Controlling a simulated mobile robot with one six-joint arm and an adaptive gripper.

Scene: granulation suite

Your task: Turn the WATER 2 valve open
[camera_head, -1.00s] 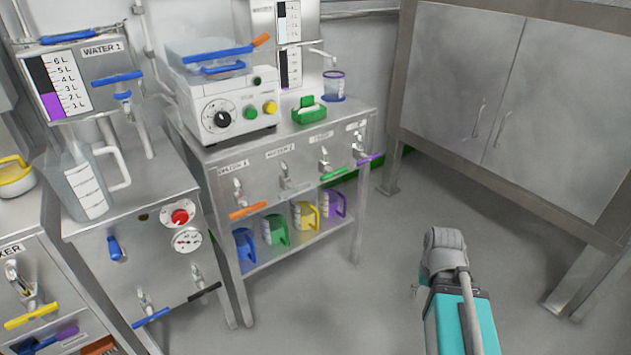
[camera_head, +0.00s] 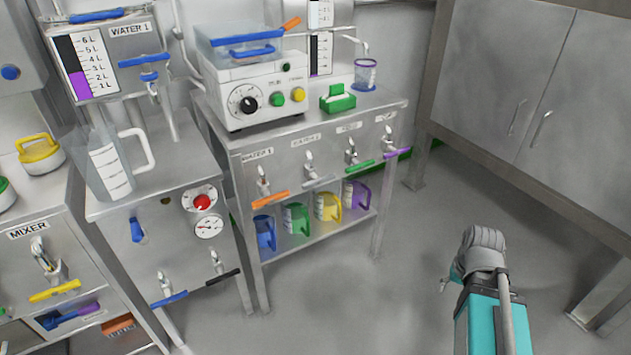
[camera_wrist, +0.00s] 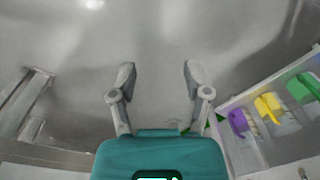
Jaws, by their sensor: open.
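The WATER 2 valve (camera_head: 309,163) is a small metal tap on the front panel of the middle steel bench, second from the left. Its pale grey lever (camera_head: 320,182) sticks out sideways toward the right. The WATER 2 label (camera_head: 306,138) above it is small and blurred. My gripper (camera_wrist: 158,76) is open and empty in the wrist view, with its two grey fingers apart over bare floor. In the head view my arm is at the lower right, well away from the bench and not touching the valve.
Neighbouring taps have an orange lever (camera_head: 270,200), a green lever (camera_head: 359,166) and a purple lever (camera_head: 397,153). Several coloured jugs stand on the shelf (camera_head: 300,246) below. A steel cabinet (camera_head: 500,75) stands at right. The floor (camera_head: 365,300) between is clear.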

